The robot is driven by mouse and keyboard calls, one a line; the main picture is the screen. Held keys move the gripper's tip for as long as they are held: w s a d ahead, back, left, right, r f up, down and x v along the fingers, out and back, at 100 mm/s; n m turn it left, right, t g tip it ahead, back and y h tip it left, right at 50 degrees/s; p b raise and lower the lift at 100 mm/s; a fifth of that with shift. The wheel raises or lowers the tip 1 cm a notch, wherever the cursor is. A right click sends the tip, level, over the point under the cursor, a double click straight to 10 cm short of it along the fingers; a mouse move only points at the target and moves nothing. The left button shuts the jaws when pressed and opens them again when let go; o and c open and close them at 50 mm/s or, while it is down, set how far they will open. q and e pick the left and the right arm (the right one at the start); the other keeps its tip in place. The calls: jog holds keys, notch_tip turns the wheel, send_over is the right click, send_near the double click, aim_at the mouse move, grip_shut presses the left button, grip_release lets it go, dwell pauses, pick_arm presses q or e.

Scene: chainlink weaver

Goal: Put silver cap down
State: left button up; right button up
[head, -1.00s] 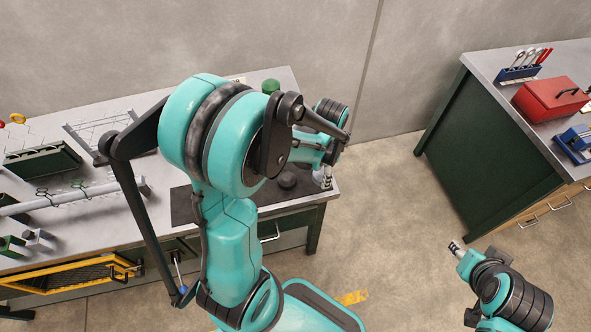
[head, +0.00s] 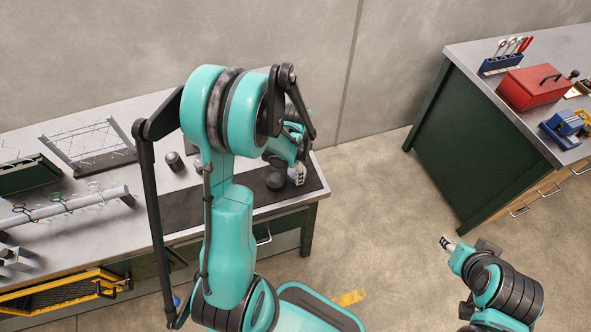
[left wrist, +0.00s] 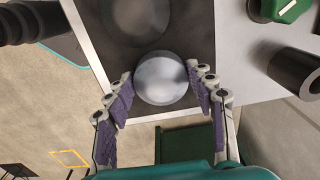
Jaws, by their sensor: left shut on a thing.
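The silver cap (left wrist: 161,80) is a smooth round grey dome in the left wrist view. My left gripper (left wrist: 164,90) is shut on it, with a purple-padded finger at either side. The cap is over the near edge of a dark mat; I cannot tell whether it touches the mat. In the head view my left gripper (head: 298,174) is at the right end of the mat (head: 235,202), and the cap is not clearly visible there. My right gripper (head: 446,243) is over the floor at the right, too small to tell its opening.
A dark round piece (head: 275,180) lies on the mat close to my left gripper. A dark cylinder (head: 174,161) and a wire rack (head: 92,148) stand further left on the bench. A second bench with a red toolbox (head: 533,87) is at the right. Floor lies between.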

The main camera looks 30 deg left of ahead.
pick_arm(q)
jog(key=shift+f, duration=0.1)
jog(key=o, duration=1.2)
jog(key=shift+c, duration=0.2)
jog(key=shift+r, duration=0.4)
notch_tip(320, 180, up, 12)
jog(key=f+p, duration=0.1)
jog(key=p, duration=0.2)
jog(key=s+d+r+n+t, duration=0.7)
jog(key=s+d+r+n, duration=0.1)
jog(key=s+d+r, duration=0.2)
jog(key=shift+d+r, duration=0.5)
jog(key=shift+d, duration=0.05)
